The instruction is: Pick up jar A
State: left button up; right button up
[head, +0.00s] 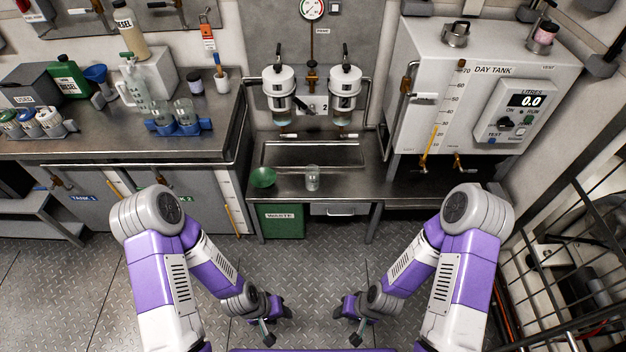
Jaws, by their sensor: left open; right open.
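A small clear jar (313,178) stands upright on the steel bench below the two filter housings. Two more clear jars, the left one (161,118) and the right one (184,112), stand in a blue holder (180,131) on the left counter. I cannot read a letter on any of them, so I cannot tell which is jar A. My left gripper (277,324) and my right gripper (347,324) are both open and empty. They hang low over the floor in front of the bench, well apart from every jar.
The green waste bin (284,221) is under the bench. The day tank (470,100) is at right, with a black wire rack (560,220) nearer. The floor between is clear.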

aim_at(312, 171)
jog(key=u, duration=0.4)
jog(key=k, duration=0.45)
jog(key=z, duration=0.25)
jog(key=i, duration=1.45)
jog(key=u, duration=0.9)
